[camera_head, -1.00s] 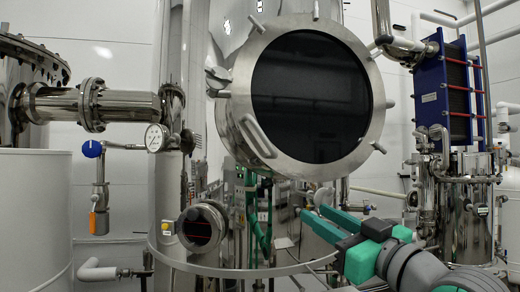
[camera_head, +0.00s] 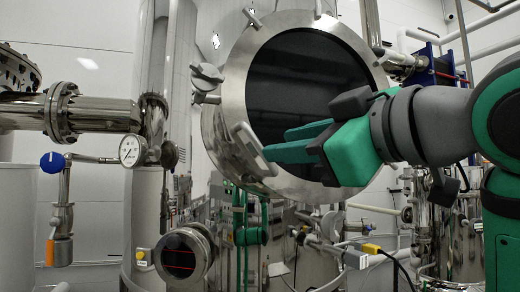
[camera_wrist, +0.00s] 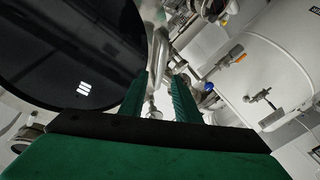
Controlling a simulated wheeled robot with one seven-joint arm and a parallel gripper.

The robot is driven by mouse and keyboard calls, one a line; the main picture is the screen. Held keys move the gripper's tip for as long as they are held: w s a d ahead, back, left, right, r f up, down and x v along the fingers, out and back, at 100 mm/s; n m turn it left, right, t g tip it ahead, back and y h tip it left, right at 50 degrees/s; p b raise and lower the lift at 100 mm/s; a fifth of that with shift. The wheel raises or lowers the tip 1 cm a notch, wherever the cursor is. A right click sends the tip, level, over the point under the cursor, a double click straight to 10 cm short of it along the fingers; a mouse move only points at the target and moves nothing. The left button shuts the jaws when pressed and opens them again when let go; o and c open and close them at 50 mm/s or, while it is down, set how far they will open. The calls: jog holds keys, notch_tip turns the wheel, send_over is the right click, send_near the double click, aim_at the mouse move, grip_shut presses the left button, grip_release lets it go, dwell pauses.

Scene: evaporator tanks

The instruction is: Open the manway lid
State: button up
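The manway lid (camera_head: 232,75) is a round steel ring with a large dark glass on the tank front; it looks shut. A bar handle (camera_head: 249,150) slants across its lower left rim. My gripper (camera_head: 278,143) is in front of the lid's lower half, fingers pointing left towards the handle. Its fingers are apart with a gap between them, and I see nothing clearly held. In the wrist view my gripper (camera_wrist: 160,78) shows both green fingers, with the dark glass (camera_wrist: 68,50) to their left. I cannot tell whether the fingertips touch the handle.
Clamp knobs (camera_head: 207,78) stick out at the lid's left edge. A pressure gauge (camera_head: 131,150) and a blue-handled valve (camera_head: 53,162) are at left. A smaller round port (camera_head: 184,255) sits below the lid. Pipes and cables crowd the area under my arm.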

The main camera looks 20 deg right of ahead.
aim_at(259, 149)
jog(key=x, duration=0.8)
jog(key=shift+w+a, duration=0.1)
jog(key=shift+w, duration=0.05)
jog(key=shift+c, duration=0.2)
grip_shut()
